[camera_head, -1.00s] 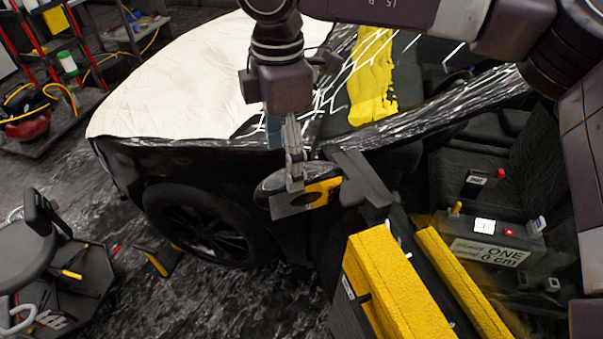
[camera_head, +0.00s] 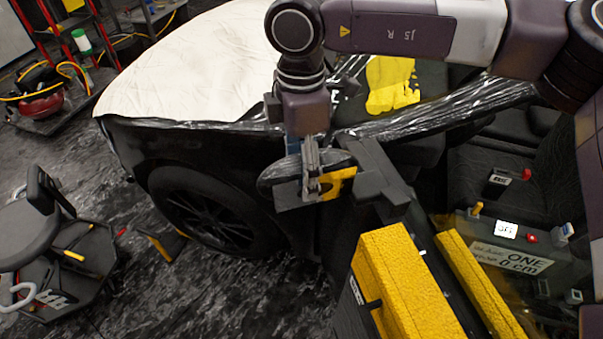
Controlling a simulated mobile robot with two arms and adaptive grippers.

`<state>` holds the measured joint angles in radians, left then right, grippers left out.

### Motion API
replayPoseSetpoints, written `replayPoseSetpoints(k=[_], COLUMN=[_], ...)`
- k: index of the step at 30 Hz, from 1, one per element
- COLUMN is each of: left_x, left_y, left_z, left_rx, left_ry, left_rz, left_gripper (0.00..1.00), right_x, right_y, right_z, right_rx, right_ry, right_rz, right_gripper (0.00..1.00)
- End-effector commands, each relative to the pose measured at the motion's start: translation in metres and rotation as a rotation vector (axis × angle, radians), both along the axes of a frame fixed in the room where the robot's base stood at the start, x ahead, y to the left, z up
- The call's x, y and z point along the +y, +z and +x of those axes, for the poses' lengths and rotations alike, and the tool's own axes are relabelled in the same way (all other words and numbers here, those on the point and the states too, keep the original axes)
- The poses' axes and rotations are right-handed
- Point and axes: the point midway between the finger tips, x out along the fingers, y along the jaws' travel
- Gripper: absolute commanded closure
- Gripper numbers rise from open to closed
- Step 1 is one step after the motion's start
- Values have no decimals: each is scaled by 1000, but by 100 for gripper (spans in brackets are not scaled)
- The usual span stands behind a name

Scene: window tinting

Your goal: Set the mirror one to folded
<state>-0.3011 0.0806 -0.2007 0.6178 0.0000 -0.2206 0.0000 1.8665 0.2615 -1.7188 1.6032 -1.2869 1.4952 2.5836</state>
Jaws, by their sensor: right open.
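The side mirror (camera_head: 278,176) is a dark oval housing with a yellow and grey piece (camera_head: 339,184) at its lower right. It sits by the car's front fender, beside the dark door part (camera_head: 378,178). My right gripper (camera_head: 312,190) comes down from above, open, with its fingers overlapping the mirror in the picture. I cannot tell whether they touch it. The gripper hides part of the mirror. My left gripper is not in view.
Yellow foam blocks (camera_head: 400,285) stand at the door in front. A white cover (camera_head: 190,75) lies over the hood, with a yellow cloth (camera_head: 391,85) near the windshield.

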Motion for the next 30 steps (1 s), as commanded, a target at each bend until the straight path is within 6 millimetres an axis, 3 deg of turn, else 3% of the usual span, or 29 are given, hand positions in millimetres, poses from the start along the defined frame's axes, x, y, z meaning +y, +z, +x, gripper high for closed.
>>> replayPoseSetpoints(k=[7,17,30], left_x=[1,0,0], left_y=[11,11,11], left_z=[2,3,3], left_rx=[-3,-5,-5], left_ry=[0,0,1], left_rz=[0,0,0], left_gripper=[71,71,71], right_x=[0,0,0], right_y=[-28,-34,-33], right_z=[-1,0,0], right_rx=[2,0,-1], right_ry=[1,0,0], right_rz=[-1,0,0], right_gripper=[32,32,80])
